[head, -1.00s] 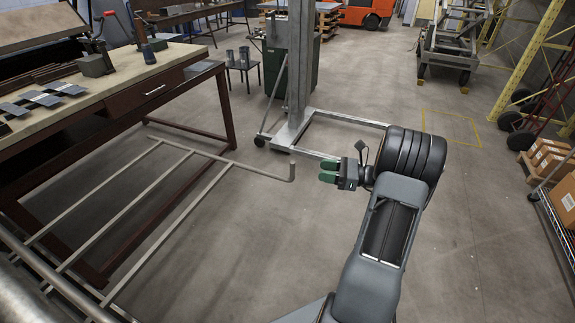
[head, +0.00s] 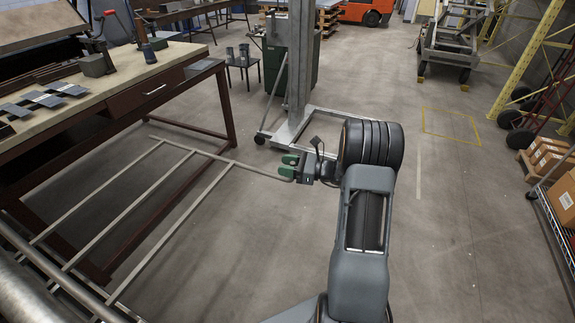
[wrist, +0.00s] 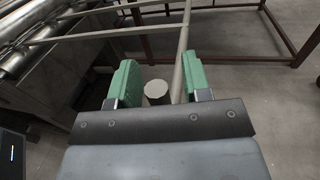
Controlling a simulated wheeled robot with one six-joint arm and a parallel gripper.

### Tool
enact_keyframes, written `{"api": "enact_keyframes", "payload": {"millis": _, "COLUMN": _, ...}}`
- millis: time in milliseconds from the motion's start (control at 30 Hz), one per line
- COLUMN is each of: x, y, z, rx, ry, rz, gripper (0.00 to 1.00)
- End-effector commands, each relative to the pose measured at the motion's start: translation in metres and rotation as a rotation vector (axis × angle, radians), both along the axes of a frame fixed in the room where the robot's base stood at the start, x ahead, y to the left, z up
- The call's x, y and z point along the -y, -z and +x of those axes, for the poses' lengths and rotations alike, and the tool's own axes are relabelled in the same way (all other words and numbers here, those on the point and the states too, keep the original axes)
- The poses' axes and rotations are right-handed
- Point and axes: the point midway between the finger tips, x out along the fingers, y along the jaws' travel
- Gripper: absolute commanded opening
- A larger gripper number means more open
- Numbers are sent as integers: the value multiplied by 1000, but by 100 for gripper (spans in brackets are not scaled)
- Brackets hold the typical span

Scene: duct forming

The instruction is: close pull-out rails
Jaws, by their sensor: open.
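The pull-out rails (head: 192,150) are a thin grey bar frame extended out at floor side, left of my arm in the head view. Their outer bar runs right to an upturned end post. In the wrist view the post's round top (wrist: 156,91) sits between the two green fingers, with the rail bar (wrist: 182,48) running away from it. My gripper (head: 286,167) is open around the post in the head view. In the wrist view my gripper (wrist: 158,84) shows gaps between fingers and post. The post is mostly hidden by the fingers in the head view.
A workbench (head: 190,78) with dark red legs stands behind the rails. Metal rollers (wrist: 25,40) lie at the rails' inner end. A lift mast on a grey base (head: 290,135) stands just beyond my gripper.

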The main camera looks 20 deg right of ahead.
Motion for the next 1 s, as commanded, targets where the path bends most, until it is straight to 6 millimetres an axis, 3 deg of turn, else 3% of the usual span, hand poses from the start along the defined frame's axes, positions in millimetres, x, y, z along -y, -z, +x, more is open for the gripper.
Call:
{"api": "enact_keyframes", "payload": {"millis": 200, "x": 0, "y": 0, "z": 0, "rx": 0, "ry": -1, "rz": 0, "gripper": 43}}
{"api": "enact_keyframes", "payload": {"millis": 667, "x": 0, "y": 0, "z": 0, "rx": 0, "ry": -1, "rz": 0, "gripper": 0}}
{"api": "enact_keyframes", "payload": {"millis": 1000, "x": 1, "y": 0, "z": 0, "rx": 0, "ry": 0, "rz": 0, "gripper": 0}}
